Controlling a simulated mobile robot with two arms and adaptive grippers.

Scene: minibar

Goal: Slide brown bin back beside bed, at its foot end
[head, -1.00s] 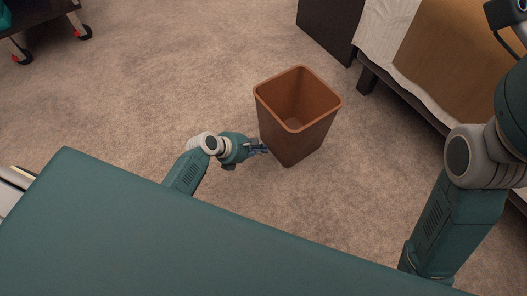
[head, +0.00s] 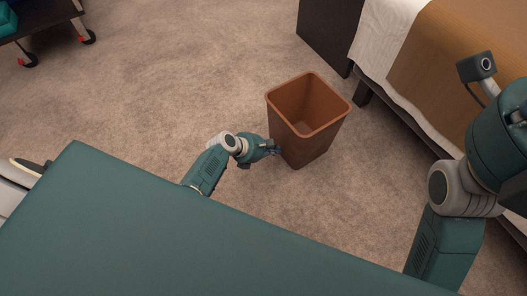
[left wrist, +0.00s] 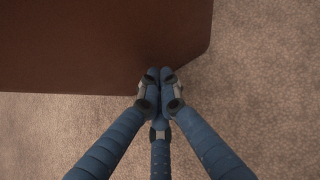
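The brown bin (head: 312,135) stands upright on the carpet in the middle of the head view, open at the top and empty. The bed (head: 420,70), with a white sheet and a tan cover, is at the upper right, a short gap from the bin. My left gripper (head: 277,149) is at the lower left side of the bin. In the left wrist view its blue fingers (left wrist: 159,74) are together, tips at the edge of the brown bin wall (left wrist: 90,45), with nothing visible between them. My right gripper is out of view; only the right arm shows.
A dark cabinet (head: 325,32) stands at the bed's far end, behind the bin. A dark cart with red-marked casters (head: 87,37) is at the upper left. Carpet (head: 180,80) is clear left of the bin.

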